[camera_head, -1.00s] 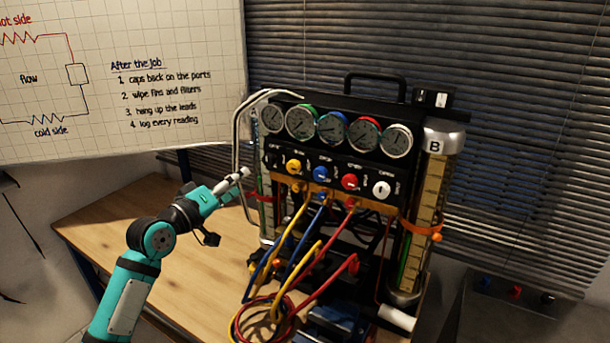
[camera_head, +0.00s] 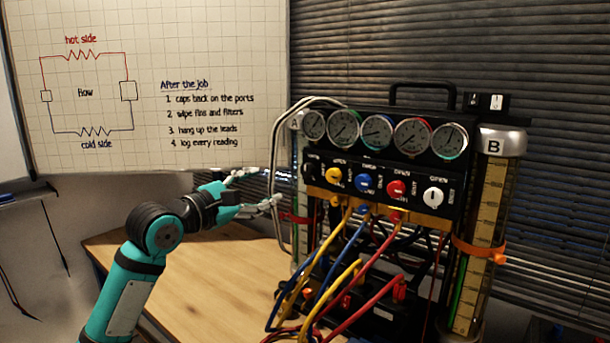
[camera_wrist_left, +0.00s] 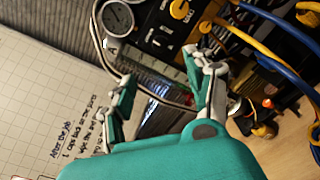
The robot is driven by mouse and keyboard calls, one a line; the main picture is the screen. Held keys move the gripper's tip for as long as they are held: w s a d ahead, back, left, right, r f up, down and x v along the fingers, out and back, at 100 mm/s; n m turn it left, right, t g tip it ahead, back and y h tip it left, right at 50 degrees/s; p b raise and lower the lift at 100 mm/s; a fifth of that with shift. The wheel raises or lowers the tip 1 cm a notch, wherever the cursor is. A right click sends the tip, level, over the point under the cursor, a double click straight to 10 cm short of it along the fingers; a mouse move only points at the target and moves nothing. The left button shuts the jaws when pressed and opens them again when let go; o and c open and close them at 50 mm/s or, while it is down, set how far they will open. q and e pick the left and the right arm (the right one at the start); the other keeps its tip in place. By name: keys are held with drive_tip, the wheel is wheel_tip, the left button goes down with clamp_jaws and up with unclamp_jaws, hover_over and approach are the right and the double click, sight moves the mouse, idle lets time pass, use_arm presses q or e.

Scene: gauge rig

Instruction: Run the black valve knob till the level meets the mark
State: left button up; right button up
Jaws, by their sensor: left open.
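The black valve knob (camera_head: 311,170) is at the left end of the manifold's knob row, dark against the dark panel. My left gripper (camera_head: 263,187) is open and empty, to the left of the knob and apart from it, fingers pointing right. In the left wrist view its spread fingers (camera_wrist_left: 160,80) face the panel's left end and sight tube A, with the yellow knob (camera_wrist_left: 180,9) beyond. Sight tube B (camera_head: 490,205) stands at the right with a scale and a green strip low inside. Tube A is mostly hidden behind pale hoses. I cannot make out the mark.
Pale hoses (camera_head: 272,190) loop down the rig's left side, close to my left fingers. Yellow, blue and red hoses (camera_head: 345,255) hang in front of the rig. Several gauges (camera_head: 377,131) line its top. The wooden bench (camera_head: 215,275) is clear at front left.

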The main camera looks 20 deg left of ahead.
sight(305, 171)
use_arm(q)
drive_tip(key=p+x, duration=0.3)
drive_tip(key=x, duration=1.2)
drive_tip(key=shift+w+d+f, duration=0.1)
drive_tip(key=shift+w, duration=0.15)
clamp_jaws()
